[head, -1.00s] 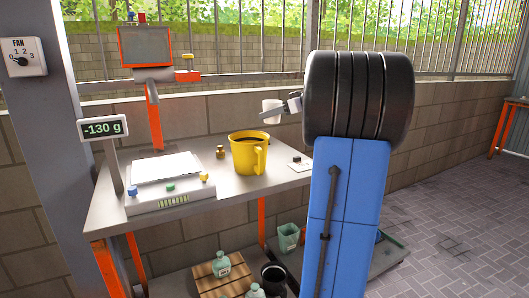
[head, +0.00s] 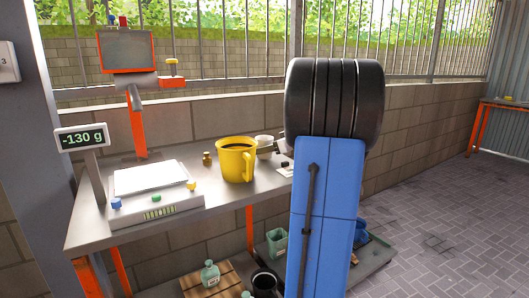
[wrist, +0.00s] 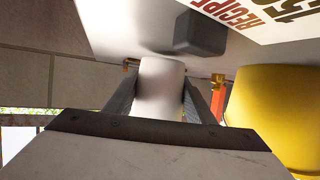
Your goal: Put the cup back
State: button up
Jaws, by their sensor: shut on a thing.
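The white cup (head: 264,142) is upright behind and right of the yellow mug (head: 235,160), close to the tabletop. I cannot tell whether it touches the table. In the wrist view the cup (wrist: 160,95) sits between the two dark fingers of my gripper (wrist: 160,82), which is shut on it. In the head view my arm hides most of the gripper. The yellow mug (wrist: 275,110), with dark liquid inside in the head view, stands beside the cup, apart from it.
A white card with "RECIPE" print (wrist: 255,15) and a dark block (wrist: 200,33) lie near the cup. A scale (head: 155,188) reading -130 g and a small brass weight (head: 207,158) stand left of the mug. Bottles and bins fill the lower shelf.

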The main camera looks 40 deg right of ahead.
jog(key=shift+f, duration=0.45)
jog(key=shift+f, duration=0.1)
jog(key=o, duration=1.1)
jog(key=v, duration=1.2)
